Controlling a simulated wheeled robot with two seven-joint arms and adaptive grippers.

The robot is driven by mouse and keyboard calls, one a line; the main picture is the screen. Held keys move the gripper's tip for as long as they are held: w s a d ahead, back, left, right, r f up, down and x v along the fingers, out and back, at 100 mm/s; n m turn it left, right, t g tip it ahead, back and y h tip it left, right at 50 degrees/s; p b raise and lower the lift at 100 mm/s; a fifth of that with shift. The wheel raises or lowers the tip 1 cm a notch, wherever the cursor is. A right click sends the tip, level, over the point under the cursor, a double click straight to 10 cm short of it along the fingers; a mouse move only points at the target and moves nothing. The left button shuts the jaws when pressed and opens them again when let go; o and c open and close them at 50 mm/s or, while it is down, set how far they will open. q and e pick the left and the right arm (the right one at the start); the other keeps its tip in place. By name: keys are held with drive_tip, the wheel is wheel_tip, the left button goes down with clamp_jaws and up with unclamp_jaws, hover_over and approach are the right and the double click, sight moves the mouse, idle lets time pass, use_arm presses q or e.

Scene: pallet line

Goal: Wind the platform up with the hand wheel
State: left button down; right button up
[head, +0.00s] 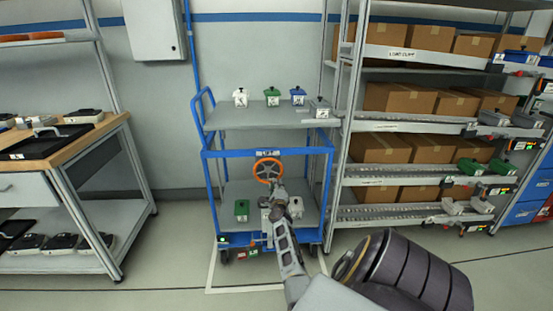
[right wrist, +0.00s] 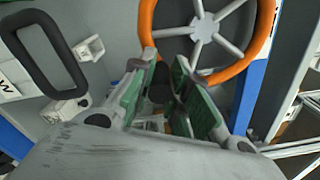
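The orange hand wheel (head: 268,169) sits on the front of a blue-framed cart, under a small label. Its grey spokes and orange rim (right wrist: 262,42) show close up in the right wrist view. The cart's grey platform (head: 232,118) carries several small housings. My right gripper (head: 277,188) is at the wheel's lower edge. In the right wrist view its green-padded fingers (right wrist: 163,66) stand apart on either side of a dark knob (right wrist: 160,84) at the rim's lower left. I cannot tell whether they press on it. My left gripper is not in view.
A green housing (head: 241,211) stands on the cart's lower deck, with pale ones partly behind my arm. A shelf rack with cartons (head: 400,98) is close on the right. A workbench (head: 83,137) stands left. Floor between bench and cart is clear.

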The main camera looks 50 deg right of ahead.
drive_tip(key=shift+o, duration=1.1)
drive_tip(key=shift+w+a+f, duration=0.1)
drive_tip(key=shift+a+f, duration=0.1)
drive_tip(key=shift+f, duration=0.15)
drive_tip(key=shift+w, duration=0.1)
drive_tip(key=shift+r, duration=0.25)
drive_tip(key=shift+f, duration=0.1)
drive_tip(key=v, duration=0.7)
drive_tip(key=shift+s, duration=0.3)
drive_tip(key=shift+a, duration=0.1)
